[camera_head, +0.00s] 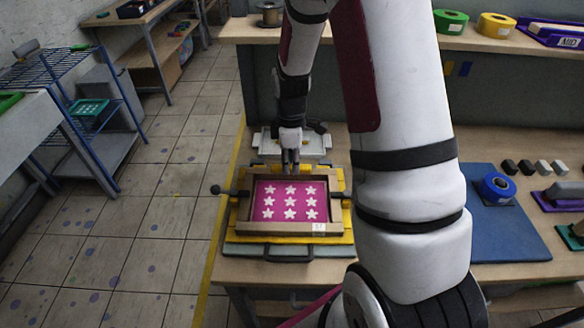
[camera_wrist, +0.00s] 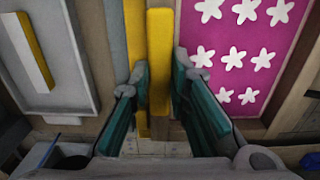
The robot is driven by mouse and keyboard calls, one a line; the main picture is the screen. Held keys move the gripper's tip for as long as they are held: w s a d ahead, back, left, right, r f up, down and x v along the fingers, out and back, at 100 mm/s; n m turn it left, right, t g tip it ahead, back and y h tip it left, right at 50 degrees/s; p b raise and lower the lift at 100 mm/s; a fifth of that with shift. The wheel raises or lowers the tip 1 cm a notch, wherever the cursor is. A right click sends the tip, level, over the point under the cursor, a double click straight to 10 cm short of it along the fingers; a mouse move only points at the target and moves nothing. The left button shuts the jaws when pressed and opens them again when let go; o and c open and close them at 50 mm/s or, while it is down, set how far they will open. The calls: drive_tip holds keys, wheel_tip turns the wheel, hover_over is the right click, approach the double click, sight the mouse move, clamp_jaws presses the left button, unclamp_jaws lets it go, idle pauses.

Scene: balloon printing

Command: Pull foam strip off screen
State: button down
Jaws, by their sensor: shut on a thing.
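The screen is a wooden frame (camera_head: 241,215) around a magenta mesh (camera_head: 277,213) with white flower shapes. In the wrist view its magenta mesh (camera_wrist: 243,63) is at the right. My gripper (camera_head: 290,160) points down at the screen's far edge. In the wrist view a yellow foam strip (camera_wrist: 160,35) stands between the green fingers of my gripper (camera_wrist: 160,75), which is shut on it. The strip runs along the outside of the frame's edge there; whether it still touches the screen I cannot tell. In the head view my gripper hides the strip.
A grey tray (camera_wrist: 70,85) beside the screen holds another yellow strip (camera_wrist: 35,60). Black clamp knobs (camera_head: 216,189) flank the screen. A blue mat (camera_head: 495,235) with a blue tape roll (camera_head: 496,188) lies to the right. A shelf (camera_head: 475,38) with tape rolls stands behind.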

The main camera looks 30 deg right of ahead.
drive_tip(key=shift+r+p, duration=0.35)
drive_tip(key=shift+r, duration=0.5)
idle(0.4)
wheel_tip(320, 180, up, 8)
drive_tip(key=p, duration=0.3)
idle(0.6)
drive_tip(key=shift+f, duration=0.15)
